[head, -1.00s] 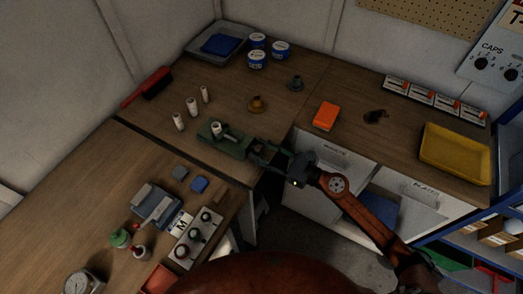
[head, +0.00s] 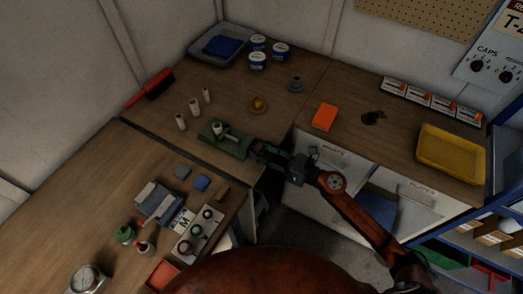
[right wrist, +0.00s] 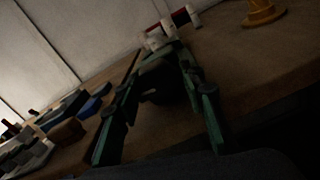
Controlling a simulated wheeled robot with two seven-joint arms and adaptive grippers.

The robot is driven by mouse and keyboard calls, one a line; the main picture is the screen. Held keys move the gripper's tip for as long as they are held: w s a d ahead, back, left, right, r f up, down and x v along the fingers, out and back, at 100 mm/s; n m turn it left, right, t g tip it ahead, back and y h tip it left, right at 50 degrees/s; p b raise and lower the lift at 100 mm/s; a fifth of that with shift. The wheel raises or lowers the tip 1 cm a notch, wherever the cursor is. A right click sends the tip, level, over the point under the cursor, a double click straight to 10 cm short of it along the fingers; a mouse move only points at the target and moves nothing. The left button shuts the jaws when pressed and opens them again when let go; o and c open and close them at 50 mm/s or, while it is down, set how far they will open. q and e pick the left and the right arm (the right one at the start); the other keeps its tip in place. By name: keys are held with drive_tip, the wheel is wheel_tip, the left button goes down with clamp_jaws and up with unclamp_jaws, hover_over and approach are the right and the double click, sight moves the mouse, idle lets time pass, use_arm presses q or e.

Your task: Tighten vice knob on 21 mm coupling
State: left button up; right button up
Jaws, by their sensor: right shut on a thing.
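My right gripper (head: 254,150) reaches in from the right and is shut on the vice knob at the vice's right end. The knob is mostly hidden by the fingers. My left gripper is not in view.
Several white couplings (head: 194,106) stand behind the vice. An orange cone-like part (head: 258,104), a grey one (head: 295,84) and an orange box (head: 324,117) lie to the right. A control box (head: 200,232) is on the front bench.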

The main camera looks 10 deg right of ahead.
drive_tip(key=o, duration=1.2)
drive_tip(key=shift+d, duration=0.1)
drive_tip(key=v, duration=1.2)
drive_tip(key=shift+c, duration=0.2)
